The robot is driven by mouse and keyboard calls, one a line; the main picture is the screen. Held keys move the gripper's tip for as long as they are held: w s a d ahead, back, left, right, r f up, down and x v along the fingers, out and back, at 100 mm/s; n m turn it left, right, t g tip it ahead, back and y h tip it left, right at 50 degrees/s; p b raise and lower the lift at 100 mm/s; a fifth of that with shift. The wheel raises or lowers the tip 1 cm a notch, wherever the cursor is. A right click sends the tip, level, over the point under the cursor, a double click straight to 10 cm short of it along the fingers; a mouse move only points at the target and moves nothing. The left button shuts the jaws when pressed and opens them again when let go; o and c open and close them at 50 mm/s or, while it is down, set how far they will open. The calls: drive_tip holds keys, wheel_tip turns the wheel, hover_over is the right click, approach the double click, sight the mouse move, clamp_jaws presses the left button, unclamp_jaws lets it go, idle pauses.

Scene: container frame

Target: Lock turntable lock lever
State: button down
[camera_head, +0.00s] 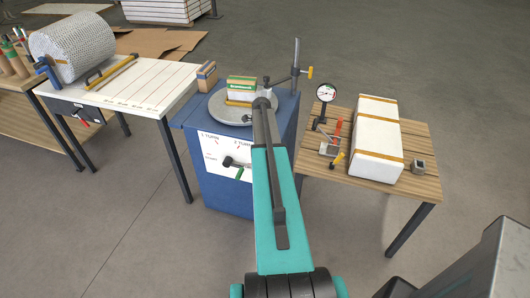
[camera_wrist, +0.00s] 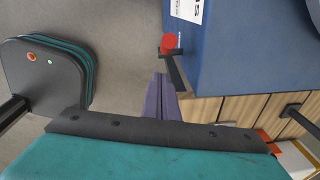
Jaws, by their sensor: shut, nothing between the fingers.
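A round grey turntable (camera_head: 232,112) sits on top of a blue cabinet (camera_head: 222,190). A lever with a red round knob (camera_wrist: 168,43) and a dark arm (camera_wrist: 178,72) sticks out from the cabinet's side in the wrist view; I take it to be the lock lever. My gripper (camera_wrist: 159,95) is shut and empty, its purplish fingers just below the knob and beside the lever's dark arm. I cannot tell whether they touch. In the head view my arm hides the gripper and the red knob. A green-and-white block (camera_head: 241,86) stands on the turntable.
A white instruction panel (camera_head: 218,152) is on the cabinet front. A wooden table (camera_head: 410,190) to the right carries a white box (camera_head: 378,135) and a dial gauge (camera_head: 326,94). A white-topped table (camera_head: 150,87) stands left. Open floor lies in front.

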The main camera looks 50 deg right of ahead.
wheel_tip(320, 180, up, 10)
drive_tip(key=a+b, duration=0.1)
drive_tip(key=b, duration=0.2)
drive_tip(key=shift+w, duration=0.45)
idle(0.4)
